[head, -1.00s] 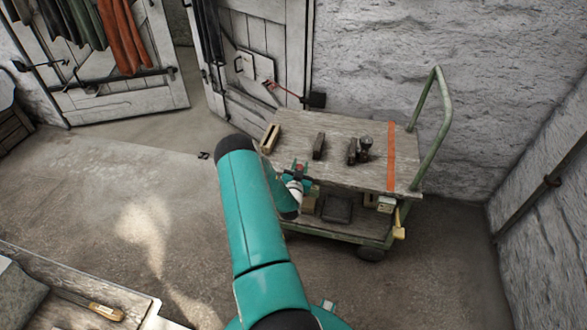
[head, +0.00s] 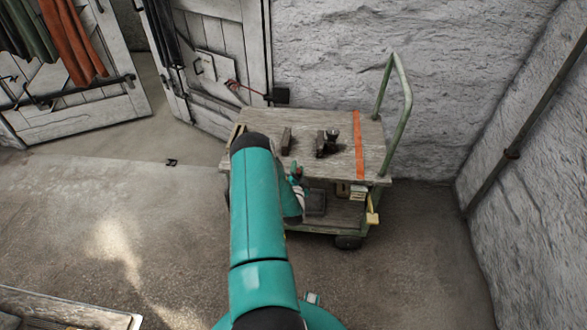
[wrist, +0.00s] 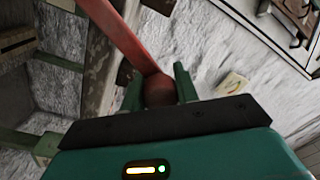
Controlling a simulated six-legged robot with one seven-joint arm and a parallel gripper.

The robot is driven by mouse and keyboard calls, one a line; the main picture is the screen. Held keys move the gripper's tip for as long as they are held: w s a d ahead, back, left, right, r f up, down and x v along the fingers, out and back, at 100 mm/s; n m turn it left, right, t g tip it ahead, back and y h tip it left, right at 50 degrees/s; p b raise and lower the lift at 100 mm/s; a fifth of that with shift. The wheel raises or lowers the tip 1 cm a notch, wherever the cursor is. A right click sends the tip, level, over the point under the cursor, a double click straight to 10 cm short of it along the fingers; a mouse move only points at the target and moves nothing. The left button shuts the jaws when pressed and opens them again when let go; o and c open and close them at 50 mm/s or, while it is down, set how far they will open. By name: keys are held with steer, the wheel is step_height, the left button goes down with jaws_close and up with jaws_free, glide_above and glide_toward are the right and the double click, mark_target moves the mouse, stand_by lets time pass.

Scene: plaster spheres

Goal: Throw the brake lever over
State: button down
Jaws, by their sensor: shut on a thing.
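The brake lever (wrist: 118,38) is a flat red bar with a dark red ball knob (wrist: 160,90) at its end in the wrist view. My gripper (wrist: 159,88) is shut on that knob, with a green finger on each side of it. In the head view my gripper (head: 296,180) is at the near side of a wooden-topped cart (head: 330,115), partly behind my arm. I cannot make out the lever clearly there.
Blocks (head: 287,140) and a dark metal tool (head: 327,143) lie on the cart, left of an orange strip (head: 358,145). A green push handle (head: 402,95) rises at right. Stone walls stand behind and right. Floor at left is open.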

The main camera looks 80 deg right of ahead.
steer(key=shift+s+f, duration=0.1)
steer(key=shift+f, duration=0.05)
steer(key=c, duration=1.1)
jaws_free()
steer(key=shift+a, duration=0.25)
steer(key=v, duration=1.3)
steer(key=shift+a, duration=0.15)
